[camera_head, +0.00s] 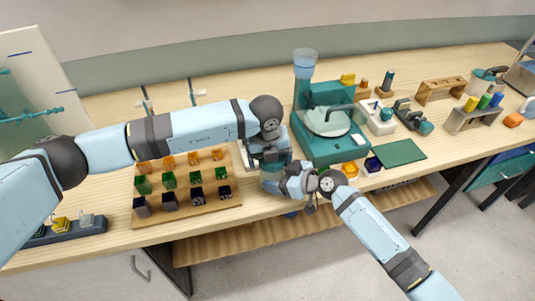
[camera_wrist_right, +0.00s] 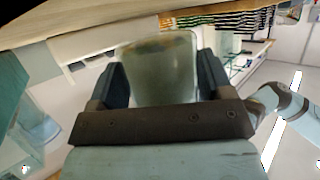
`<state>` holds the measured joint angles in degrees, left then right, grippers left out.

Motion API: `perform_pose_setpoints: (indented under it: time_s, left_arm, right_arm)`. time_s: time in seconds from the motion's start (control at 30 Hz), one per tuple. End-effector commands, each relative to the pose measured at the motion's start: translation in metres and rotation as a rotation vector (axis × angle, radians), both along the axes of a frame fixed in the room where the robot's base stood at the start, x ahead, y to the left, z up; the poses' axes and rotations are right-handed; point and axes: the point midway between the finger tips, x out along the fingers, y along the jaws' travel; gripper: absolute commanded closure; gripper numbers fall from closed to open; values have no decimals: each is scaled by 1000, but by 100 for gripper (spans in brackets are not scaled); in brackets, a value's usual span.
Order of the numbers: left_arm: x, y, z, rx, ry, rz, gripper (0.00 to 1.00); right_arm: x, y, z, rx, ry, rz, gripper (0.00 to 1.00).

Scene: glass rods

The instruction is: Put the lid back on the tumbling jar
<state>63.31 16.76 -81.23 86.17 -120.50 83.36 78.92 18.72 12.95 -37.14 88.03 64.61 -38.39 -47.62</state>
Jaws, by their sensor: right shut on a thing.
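The tumbling jar (camera_head: 270,177) shows as a small piece of teal-grey glass near the table's front edge, mostly covered by my grippers. My right gripper (camera_head: 284,184) comes at it from the right and is shut on it. In the right wrist view, a cloudy, translucent, jar-like body (camera_wrist_right: 160,70) stands between the two dark fingers. My left gripper (camera_head: 268,153) points down just above the jar. Its fingers are too small and covered to show whether they are open or hold anything. I cannot make out the lid.
A wooden board (camera_head: 190,215) with rows of orange, green and dark blocks lies just left. A teal machine (camera_head: 335,150) stands behind to the right. A yellow piece (camera_head: 350,170) and a dark purple piece (camera_head: 373,165) sit near a green mat (camera_head: 400,153). The table's front edge is close.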

Motion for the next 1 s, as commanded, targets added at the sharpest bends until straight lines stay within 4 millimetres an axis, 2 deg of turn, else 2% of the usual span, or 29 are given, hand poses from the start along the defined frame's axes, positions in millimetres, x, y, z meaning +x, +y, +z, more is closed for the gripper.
perform_pose_setpoints:
  time_s: [0.03,0.17,0.33,0.5,0.73,1.0]
  left_arm:
    - [-8,-15,11,-22,4,-38,5]
    - [10,-13,36,-24,-16,-14,5]
    - [5,-17,61,-30,32,130,5]
    - [0,-12,80,-21,84,313,5]
    - [-2,-2,94,-7,125,484,5]
    - [-3,0,96,-5,133,516,5]
  right_arm:
    - [4,-5,-5,-7,11,-12,93]
    - [3,-4,-6,-7,12,-10,93]
    - [2,-3,-5,-6,10,-6,93]
    - [1,-2,-4,-5,8,-4,93]
    - [1,-1,-4,-4,7,-3,93]
    - [1,-1,-4,-4,7,-2,93]
